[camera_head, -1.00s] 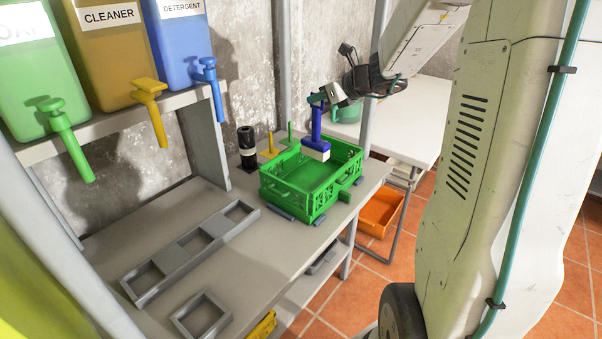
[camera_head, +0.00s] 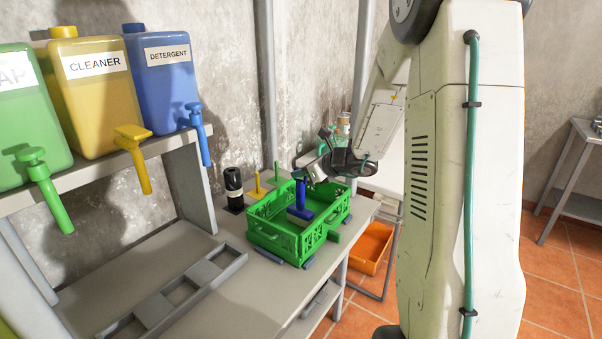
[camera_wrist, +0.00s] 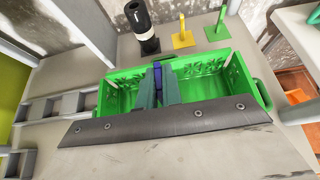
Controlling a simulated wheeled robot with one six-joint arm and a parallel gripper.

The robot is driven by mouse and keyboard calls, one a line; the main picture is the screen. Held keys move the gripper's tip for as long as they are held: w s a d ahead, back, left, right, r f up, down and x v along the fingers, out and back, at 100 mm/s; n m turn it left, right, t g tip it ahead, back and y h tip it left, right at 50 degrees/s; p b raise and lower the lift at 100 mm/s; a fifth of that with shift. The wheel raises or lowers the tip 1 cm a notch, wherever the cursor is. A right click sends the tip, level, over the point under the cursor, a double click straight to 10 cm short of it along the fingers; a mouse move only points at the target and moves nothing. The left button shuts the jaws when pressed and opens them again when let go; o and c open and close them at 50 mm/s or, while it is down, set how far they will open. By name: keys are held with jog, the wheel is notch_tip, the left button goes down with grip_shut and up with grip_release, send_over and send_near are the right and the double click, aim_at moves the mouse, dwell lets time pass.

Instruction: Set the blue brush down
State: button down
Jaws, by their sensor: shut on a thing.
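The blue brush (camera_head: 302,199) is upright inside the green crate (camera_head: 265,231), its blue handle upward and its head low between the crate walls. I cannot tell whether the head touches the crate floor. My gripper (camera_head: 307,177) is above the crate and shut on the top of the handle. In the wrist view the blue handle (camera_wrist: 158,72) shows between my fingers (camera_wrist: 157,88), over the green crate (camera_wrist: 115,97); the brush head is hidden there.
A black bottle (camera_head: 233,186), a yellow peg (camera_head: 258,188) and a green peg (camera_head: 277,176) stand behind the crate. A grey divided frame (camera_head: 190,298) lies on the bench at left. Dispensers, including the blue one (camera_head: 165,90), stand on a shelf. An orange bin (camera_head: 371,248) is below right.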

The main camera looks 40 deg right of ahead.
jog(key=shift+f, duration=0.1)
jog(key=c, duration=1.6)
grip_release()
jog(key=shift+o, duration=0.2)
